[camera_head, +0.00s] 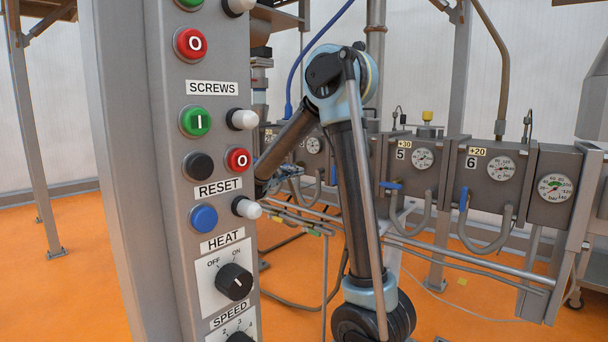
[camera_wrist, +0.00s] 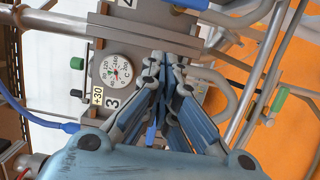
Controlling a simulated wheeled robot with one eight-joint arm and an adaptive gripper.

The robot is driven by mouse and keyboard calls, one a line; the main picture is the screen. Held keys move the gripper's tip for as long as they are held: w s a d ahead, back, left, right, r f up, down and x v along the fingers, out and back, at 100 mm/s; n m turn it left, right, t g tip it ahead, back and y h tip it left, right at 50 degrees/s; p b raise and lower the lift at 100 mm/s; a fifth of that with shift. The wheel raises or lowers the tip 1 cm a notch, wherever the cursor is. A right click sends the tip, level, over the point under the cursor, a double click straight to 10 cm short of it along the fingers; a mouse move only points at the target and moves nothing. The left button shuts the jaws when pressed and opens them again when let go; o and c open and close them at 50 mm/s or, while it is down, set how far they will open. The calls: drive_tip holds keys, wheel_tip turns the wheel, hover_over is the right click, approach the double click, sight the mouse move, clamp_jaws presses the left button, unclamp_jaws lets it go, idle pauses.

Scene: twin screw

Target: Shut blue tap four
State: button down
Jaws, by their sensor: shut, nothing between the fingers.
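In the wrist view, a blue tap handle (camera_wrist: 188,4) is cut off by the top edge, beside the partly seen box marked 4 (camera_wrist: 142,12). Its turn position is hard to judge. My gripper (camera_wrist: 169,58) is shut and empty, its tips below that handle in the picture and apart from it. The fingers lie over the box marked 3 (camera_wrist: 134,100). A small blue piece (camera_wrist: 151,134) shows beside the fingers. In the head view, my gripper is mostly hidden behind my arm and the control column, and no tap marked 4 can be made out.
In the head view, boxes marked 5 (camera_head: 405,180) and 6 (camera_head: 486,184) have blue taps (camera_head: 390,185) (camera_head: 463,199) and curved hoses. The grey control column (camera_head: 170,240) stands close at left. Pipes (camera_wrist: 262,75) run beside my fingers in the wrist view. Orange floor is open at right.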

drive_tip(key=w+d, duration=0.1)
drive_tip(key=d, duration=0.9)
drive_tip(key=shift+w+d, duration=0.15)
drive_tip(key=shift+w, duration=0.1)
drive_tip(key=shift+s+d+r+m+y, duration=0.15)
drive_tip(key=shift+r+m, duration=0.1)
drive_tip(key=shift+m, duration=0.5)
drive_tip(key=shift+s+d+r+m+y, duration=0.15)
drive_tip(key=shift+r+m, duration=0.1)
drive_tip(key=shift+m, duration=0.5)
drive_tip(key=s+d+m+y, duration=0.1)
drive_tip(key=m, duration=0.2)
drive_tip(key=s+d+r+m+y, duration=0.1)
drive_tip(key=m, duration=0.3)
drive_tip(key=s+d+m+t+y, duration=0.1)
drive_tip(key=m, duration=0.3)
drive_tip(key=shift+s+d+r+y, duration=0.15)
drive_tip(key=shift+s+d+y, duration=0.15)
drive_tip(key=shift+s+d, duration=0.05)
idle(0.5)
drive_tip(key=shift+s+d, duration=0.1)
idle(0.4)
idle(0.4)
